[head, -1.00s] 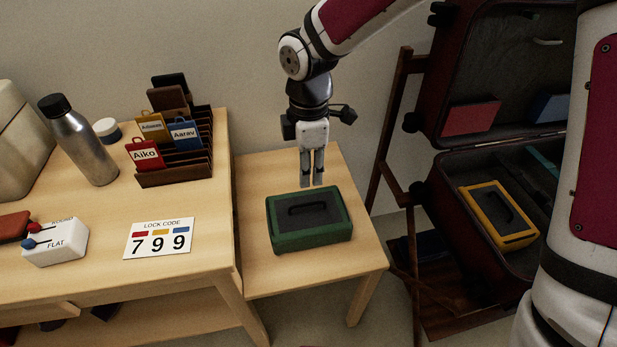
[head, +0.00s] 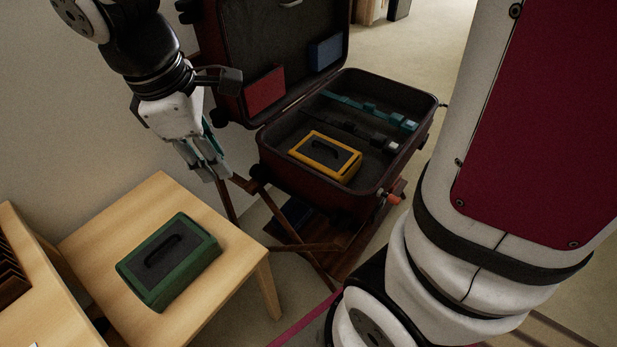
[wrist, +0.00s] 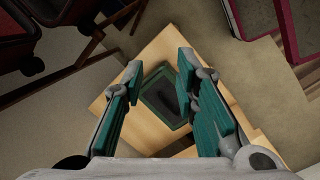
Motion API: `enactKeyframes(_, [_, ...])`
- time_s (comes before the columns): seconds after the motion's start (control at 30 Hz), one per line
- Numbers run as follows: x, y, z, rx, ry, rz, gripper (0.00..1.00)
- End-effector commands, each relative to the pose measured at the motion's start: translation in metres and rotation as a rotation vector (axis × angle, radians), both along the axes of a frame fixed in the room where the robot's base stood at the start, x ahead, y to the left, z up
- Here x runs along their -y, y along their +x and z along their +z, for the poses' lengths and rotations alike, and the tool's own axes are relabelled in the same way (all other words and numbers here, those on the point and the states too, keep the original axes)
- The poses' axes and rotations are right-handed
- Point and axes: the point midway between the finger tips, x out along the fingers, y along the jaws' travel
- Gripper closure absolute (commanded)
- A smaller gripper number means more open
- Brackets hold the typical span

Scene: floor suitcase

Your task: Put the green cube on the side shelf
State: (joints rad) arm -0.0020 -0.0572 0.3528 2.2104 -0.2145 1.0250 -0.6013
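A green box-shaped case (head: 180,285) with a dark grey top and black handle lies flat on a low wooden side table (head: 165,196). No plain green cube shows. The case also appears in the wrist view (wrist: 166,112), below and between my fingers, with the table (wrist: 150,55) around it. My gripper (head: 212,170) is up in the air near the table's back right corner, clear of the case. In the wrist view its fingers (wrist: 158,72) stand wide apart with nothing between them.
An open dark red suitcase (head: 268,152) on a wooden stand holds a yellow case (head: 346,168) and strapped items. A red block (head: 265,92) and blue block (head: 325,52) sit in its lid. A larger table (head: 40,312) adjoins at left. The side table is bare around the green case.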

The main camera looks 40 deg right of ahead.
Motion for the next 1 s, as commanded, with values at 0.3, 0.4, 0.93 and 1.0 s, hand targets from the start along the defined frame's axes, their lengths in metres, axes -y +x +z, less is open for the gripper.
enactKeyframes(0.3, [0.065, -0.112, 0.041, 0.114, 0.063, -0.611, 0.73])
enactKeyframes(0.4, [0.073, -0.146, 0.042, 0.131, 0.110, -0.783, 0.73])
enactKeyframes(0.93, [0.077, -0.204, 0.033, 0.131, 0.226, -1.083, 0.73])
enactKeyframes(1.0, [0.078, -0.204, 0.033, 0.131, 0.226, -1.082, 0.73])
